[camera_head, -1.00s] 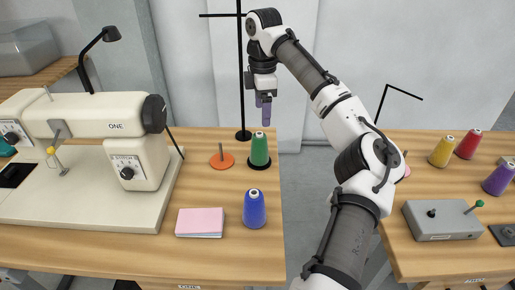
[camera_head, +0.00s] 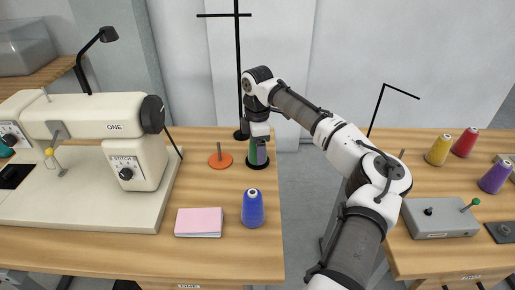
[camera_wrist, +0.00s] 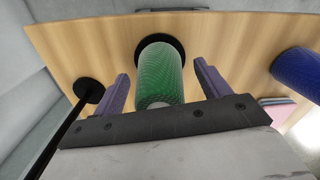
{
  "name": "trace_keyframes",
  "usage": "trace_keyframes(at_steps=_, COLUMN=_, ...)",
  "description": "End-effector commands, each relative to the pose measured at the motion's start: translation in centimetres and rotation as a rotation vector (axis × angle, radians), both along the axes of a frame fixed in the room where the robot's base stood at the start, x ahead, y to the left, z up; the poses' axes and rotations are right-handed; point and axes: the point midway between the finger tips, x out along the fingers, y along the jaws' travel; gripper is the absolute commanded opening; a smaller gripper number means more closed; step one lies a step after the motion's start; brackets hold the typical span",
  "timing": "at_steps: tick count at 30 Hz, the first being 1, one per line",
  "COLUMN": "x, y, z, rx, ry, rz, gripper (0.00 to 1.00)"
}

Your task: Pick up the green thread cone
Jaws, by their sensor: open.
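The green thread cone (camera_head: 253,152) stands upright on a black round base (camera_head: 254,165) near the right edge of the left table. In the wrist view the green cone (camera_wrist: 160,75) stands between the two purple fingers of my gripper (camera_wrist: 160,88), with a gap on each side. In the head view my gripper (camera_head: 258,152) is lowered over the cone and hides part of it. The gripper is open and holds nothing.
A black thread stand pole (camera_head: 239,75) rises just behind the cone. A blue cone (camera_head: 253,208), a pink pad (camera_head: 199,222) and an orange disc with a peg (camera_head: 220,160) are nearby. A sewing machine (camera_head: 95,115) stands left. A gap separates the right table (camera_head: 415,262).

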Motion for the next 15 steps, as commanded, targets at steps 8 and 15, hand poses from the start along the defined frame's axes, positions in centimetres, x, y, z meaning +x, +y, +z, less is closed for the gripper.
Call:
trace_keyframes(at_steps=8, x=0.00, y=0.02, z=-0.16, rx=0.001, ry=0.000, rz=0.000, gripper=0.70)
trace_keyframes(at_steps=15, x=-0.01, y=0.03, z=-0.13, rx=0.001, ry=0.000, rz=0.000, gripper=0.39)
